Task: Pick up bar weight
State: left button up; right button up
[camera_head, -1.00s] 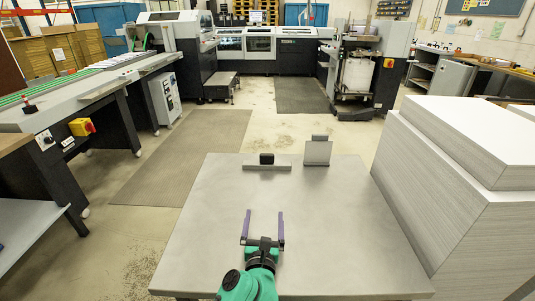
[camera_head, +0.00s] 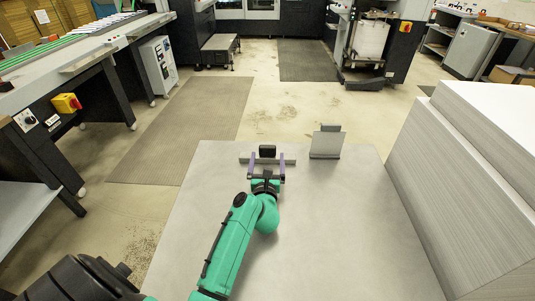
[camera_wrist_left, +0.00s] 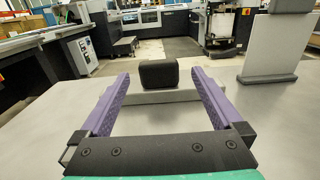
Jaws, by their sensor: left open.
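The bar weight, a low grey bar (camera_head: 288,160) with a black block-shaped knob (camera_head: 267,151) on top, lies near the far edge of the metal table (camera_head: 200,230). In the left wrist view the black knob (camera_wrist_left: 158,74) stands ahead, between the lines of the two purple fingers, with the grey bar (camera_wrist_left: 150,97) below it. My left gripper (camera_head: 267,160) is open and empty, its fingers pointing at the bar with the knob between or just beyond their tips. I cannot tell whether they touch it. My right gripper is not in view.
A grey upright plate on a stand (camera_head: 326,143) stands right of the bar weight; it also shows in the left wrist view (camera_wrist_left: 277,45). Tall paper stacks (camera_head: 460,190) rise at the table's right side. The table's right half is clear.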

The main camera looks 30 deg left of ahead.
aim_at(267, 149)
pick_arm(q)
jog(key=x, duration=0.5)
jog(key=shift+w+a+r, duration=0.1)
jog(key=shift+a, duration=0.05)
jog(key=shift+w+a, duration=0.1)
jog(key=shift+w, duration=0.05)
grip_shut()
jog(key=shift+w+r, duration=0.1)
jog(key=shift+r, duration=0.15)
